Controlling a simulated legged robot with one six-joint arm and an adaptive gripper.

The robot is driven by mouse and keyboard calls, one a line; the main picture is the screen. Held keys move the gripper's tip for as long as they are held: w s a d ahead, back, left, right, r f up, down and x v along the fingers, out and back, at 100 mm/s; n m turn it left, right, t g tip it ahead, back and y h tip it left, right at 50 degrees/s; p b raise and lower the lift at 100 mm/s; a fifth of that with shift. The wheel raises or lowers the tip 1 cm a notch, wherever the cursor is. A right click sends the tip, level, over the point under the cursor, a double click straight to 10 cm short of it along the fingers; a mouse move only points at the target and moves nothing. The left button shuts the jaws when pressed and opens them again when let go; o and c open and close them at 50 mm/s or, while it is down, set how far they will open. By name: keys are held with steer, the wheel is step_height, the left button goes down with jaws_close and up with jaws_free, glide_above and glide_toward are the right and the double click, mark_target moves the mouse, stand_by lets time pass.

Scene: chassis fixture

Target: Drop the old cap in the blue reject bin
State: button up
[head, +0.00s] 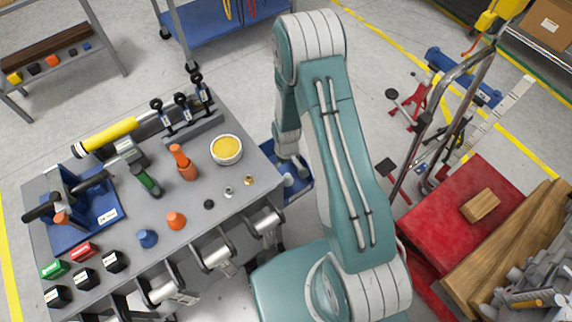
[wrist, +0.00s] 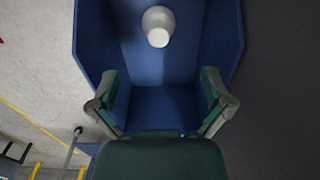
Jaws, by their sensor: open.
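The blue reject bin (wrist: 91,40) fills the middle of the wrist view, and I look down into it. A white, rounded cap (wrist: 158,27) lies inside on the bin's floor, toward the far side. My gripper (wrist: 161,82) is open over the bin, its two fingers spread wide with nothing between them. The cap is apart from the fingers. In the head view the bin (head: 300,190) is beside the grey bench's right edge, partly hidden by my arm.
The grey bench (head: 110,190) holds an orange bottle (head: 183,163), a bowl of yellow material (head: 227,149), small caps, and blue fixtures. A red cart (head: 440,215) and wooden boards (head: 500,250) stand to the right.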

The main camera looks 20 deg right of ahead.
steer(key=shift+d+r, duration=0.1)
steer(key=shift+r, duration=0.1)
step_height(320, 180, up, 12)
steer(key=shift+f, duration=0.25)
stand_by(1.0)
